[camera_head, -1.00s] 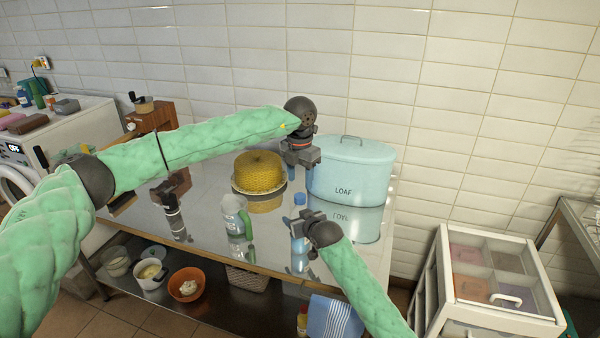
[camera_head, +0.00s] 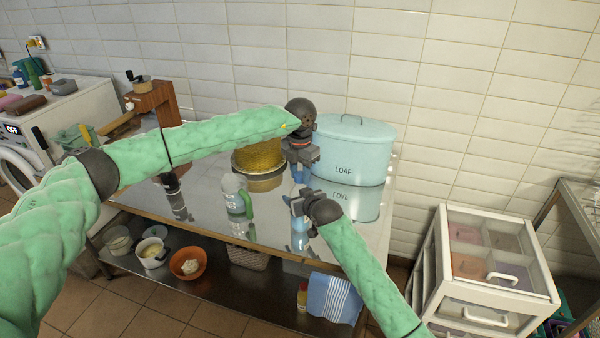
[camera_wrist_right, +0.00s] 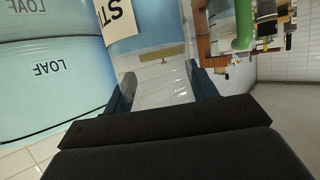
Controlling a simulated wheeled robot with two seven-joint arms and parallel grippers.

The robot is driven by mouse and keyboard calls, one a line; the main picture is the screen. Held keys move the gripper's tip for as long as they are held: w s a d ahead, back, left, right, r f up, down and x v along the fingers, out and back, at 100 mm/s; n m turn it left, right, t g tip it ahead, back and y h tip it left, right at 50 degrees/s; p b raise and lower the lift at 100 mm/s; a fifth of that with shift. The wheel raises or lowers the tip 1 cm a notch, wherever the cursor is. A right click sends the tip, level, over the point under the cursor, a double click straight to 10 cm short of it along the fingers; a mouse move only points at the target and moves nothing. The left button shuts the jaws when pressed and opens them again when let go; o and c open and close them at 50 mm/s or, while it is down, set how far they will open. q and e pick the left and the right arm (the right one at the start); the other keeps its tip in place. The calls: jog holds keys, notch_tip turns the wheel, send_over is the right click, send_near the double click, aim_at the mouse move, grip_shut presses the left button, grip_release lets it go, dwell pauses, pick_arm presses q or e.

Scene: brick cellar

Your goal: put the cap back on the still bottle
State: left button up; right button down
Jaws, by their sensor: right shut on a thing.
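The still bottle is a pale blue, clear bottle (camera_head: 300,240) standing on the steel table, below and between my grippers. In the right wrist view its label (camera_wrist_right: 122,20) reads "ST" and the rest is cut off. My right gripper (camera_head: 296,203) is shut on the bottle from the right; its fingers also show in the wrist view (camera_wrist_right: 160,85). My left gripper (camera_head: 300,175) points down just above the bottle top, blue fingers close to it. I cannot make out a separate cap; the fingers and right gripper hide that spot.
A blue LOAF bin (camera_head: 355,152) stands close behind the grippers. A clear jug with a green handle (camera_head: 234,196) is to the left, with a yellow woven dome (camera_head: 257,155) behind it. A white drawer unit (camera_head: 490,255) stands at the right. Bowls sit on the lower shelf.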

pick_arm(q)
jog(key=shift+c, duration=0.8)
jog(key=shift+m, duration=1.2)
jog(key=o, duration=1.2)
notch_tip(320, 180, up, 12)
jog(key=shift+w+f, duration=0.1)
pick_arm(e)
jog(key=shift+c, duration=1.9)
grip_release()
